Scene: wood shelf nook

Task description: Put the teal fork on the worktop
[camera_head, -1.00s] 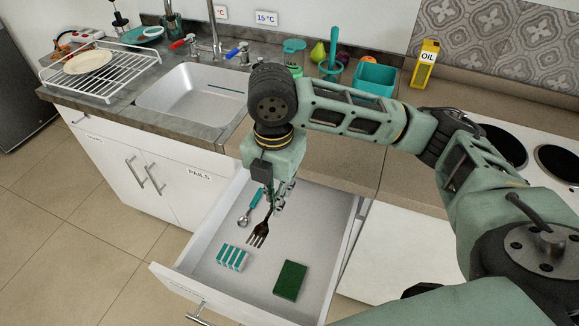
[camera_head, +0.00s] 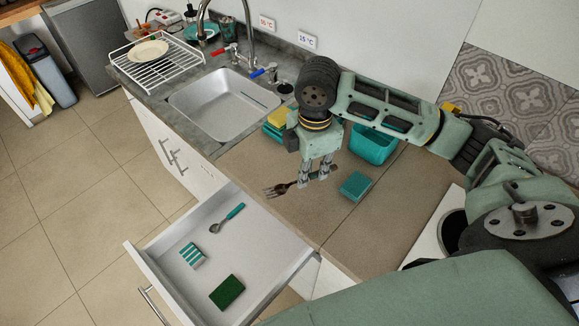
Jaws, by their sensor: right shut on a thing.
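The fork (camera_head: 280,189) shows dark tines and neck in the head view; I see no clear teal on it. My right gripper (camera_head: 315,184) points down and is shut on its handle, over the worktop (camera_head: 300,215) between the sink and the hob. The tines point left, near the worktop's front edge. I cannot tell whether the fork touches the surface. My left gripper is not in view.
The open drawer (camera_head: 265,262) below holds a teal-handled spoon (camera_head: 228,217), a striped block (camera_head: 192,256) and a green pad (camera_head: 227,291). A teal block (camera_head: 355,186) and teal tub (camera_head: 372,146) stand close to the gripper. The sink (camera_head: 222,105) is left.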

